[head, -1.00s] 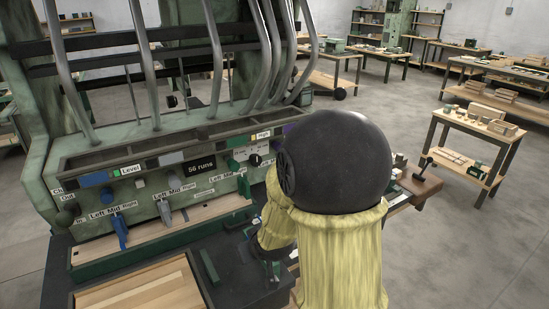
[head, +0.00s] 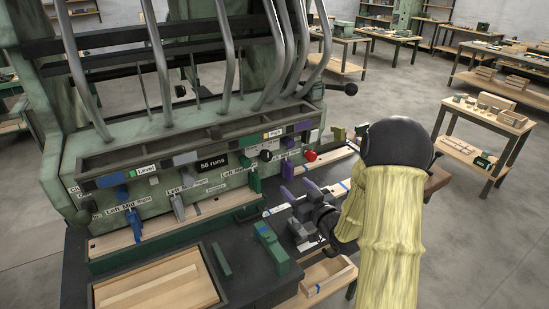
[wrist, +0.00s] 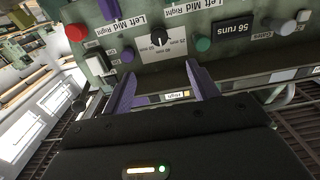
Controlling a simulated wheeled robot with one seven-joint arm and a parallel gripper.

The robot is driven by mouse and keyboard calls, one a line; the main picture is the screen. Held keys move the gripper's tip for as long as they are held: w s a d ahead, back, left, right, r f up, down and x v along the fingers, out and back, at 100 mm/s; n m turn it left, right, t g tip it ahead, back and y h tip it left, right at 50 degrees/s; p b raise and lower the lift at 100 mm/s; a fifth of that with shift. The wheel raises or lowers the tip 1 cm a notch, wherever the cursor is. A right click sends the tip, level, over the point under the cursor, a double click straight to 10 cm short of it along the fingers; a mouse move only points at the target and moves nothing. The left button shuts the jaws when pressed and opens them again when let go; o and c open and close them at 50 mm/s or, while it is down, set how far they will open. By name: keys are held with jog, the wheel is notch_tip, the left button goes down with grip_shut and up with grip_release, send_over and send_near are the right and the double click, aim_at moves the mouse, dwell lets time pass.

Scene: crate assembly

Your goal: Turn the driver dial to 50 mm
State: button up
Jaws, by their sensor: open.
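The driver dial is a black round knob on a pale plate with small mm markings. It shows in the wrist view (wrist: 160,38), upside down, and on the green machine's front panel in the head view (head: 266,155). The setting it points at is too small to read surely. My gripper (head: 298,189) is open and empty in front of the panel. In the wrist view its purple fingers (wrist: 161,72) are spread on either side of the dial's line, with the tips short of the knob and apart from it.
The "56 runs" display (head: 212,163) is farther left. Below lie a wooden strip (head: 170,224), a green block (head: 270,247) and a wooden tray (head: 158,287).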

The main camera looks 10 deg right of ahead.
aim_at(268, 157)
jog(key=p+x, duration=0.5)
jog(key=x, duration=1.2)
jog(key=shift+w, duration=0.25)
jog(key=shift+f, duration=0.1)
jog(key=c, duration=0.9)
jog(key=shift+d, duration=0.15)
jog(key=shift+c, duration=0.4)
